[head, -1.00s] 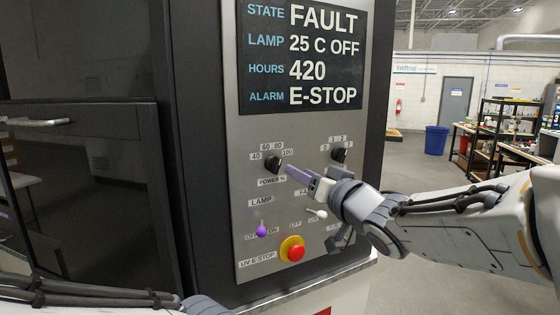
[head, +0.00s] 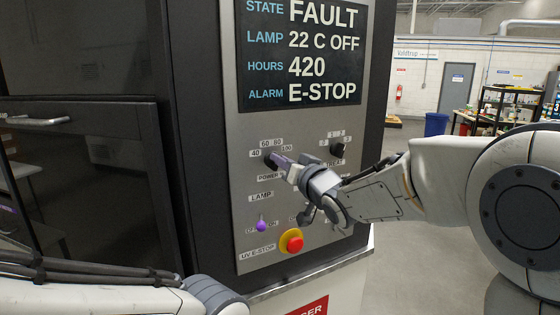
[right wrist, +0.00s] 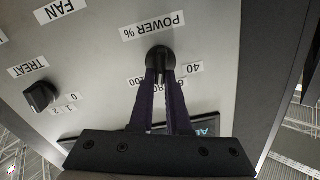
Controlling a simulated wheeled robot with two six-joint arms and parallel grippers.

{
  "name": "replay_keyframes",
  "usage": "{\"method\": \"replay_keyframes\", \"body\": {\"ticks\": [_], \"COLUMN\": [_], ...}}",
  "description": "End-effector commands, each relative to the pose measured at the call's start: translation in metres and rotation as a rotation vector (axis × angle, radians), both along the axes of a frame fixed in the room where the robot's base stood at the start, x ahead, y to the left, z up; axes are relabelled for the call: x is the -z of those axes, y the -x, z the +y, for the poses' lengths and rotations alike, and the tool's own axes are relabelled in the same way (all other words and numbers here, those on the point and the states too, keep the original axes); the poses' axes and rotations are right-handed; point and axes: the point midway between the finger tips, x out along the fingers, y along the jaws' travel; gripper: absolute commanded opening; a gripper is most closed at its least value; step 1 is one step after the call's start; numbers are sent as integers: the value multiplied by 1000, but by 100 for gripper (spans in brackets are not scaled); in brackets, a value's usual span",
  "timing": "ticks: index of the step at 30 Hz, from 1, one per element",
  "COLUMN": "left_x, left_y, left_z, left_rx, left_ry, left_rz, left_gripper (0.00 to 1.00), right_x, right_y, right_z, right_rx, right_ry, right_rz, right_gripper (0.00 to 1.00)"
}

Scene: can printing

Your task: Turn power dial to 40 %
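The black power dial (head: 270,160) is on the upper left of the grey control panel, with labels 40, 60, 80 and 100 around it. It also shows in the right wrist view (right wrist: 160,54), upside down. My right gripper (head: 274,161) is at the dial. In the right wrist view its two dark purple fingers (right wrist: 161,76) lie close on either side of the dial's grip, with a narrow gap between them.
The treat dial (head: 337,150) is to the right. Below are the purple lamp switch (head: 262,226) and the red E-stop button (head: 292,242) on its yellow ring. The screen (head: 300,55) above reads FAULT, 22 C OFF and E-STOP. A dark cabinet door (head: 80,190) fills the left.

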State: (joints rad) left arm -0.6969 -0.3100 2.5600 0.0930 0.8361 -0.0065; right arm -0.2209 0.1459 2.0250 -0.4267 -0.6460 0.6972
Motion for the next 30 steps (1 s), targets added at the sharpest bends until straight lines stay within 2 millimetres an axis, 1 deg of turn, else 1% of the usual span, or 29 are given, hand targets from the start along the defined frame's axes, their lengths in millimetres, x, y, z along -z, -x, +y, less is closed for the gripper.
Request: {"method": "replay_keyframes", "body": {"ticks": [3,4,6,10,14,20,30], "left_x": [0,0,0,3,10,29,66], "left_y": [0,0,0,0,0,0,0], "left_z": [0,0,0,0,0,0,0], "left_rx": [0,0,0,0,-1,-4,-10], "left_ry": [0,0,0,0,0,0,0], "left_rz": [0,0,0,0,0,0,1], "left_gripper": [50,50,50,50,50,50,50], "right_x": [0,1,0,1,2,4,5], "right_y": [0,1,0,0,1,1,3], "right_z": [-1,9,4,1,1,1,3], "right_rx": [2,-4,-1,0,0,2,3], "right_ry": [0,-1,2,15,49,159,437], "right_rz": [2,3,0,-6,-25,-82,-222], "right_gripper": [0,0,0,0,0,0,0]}}
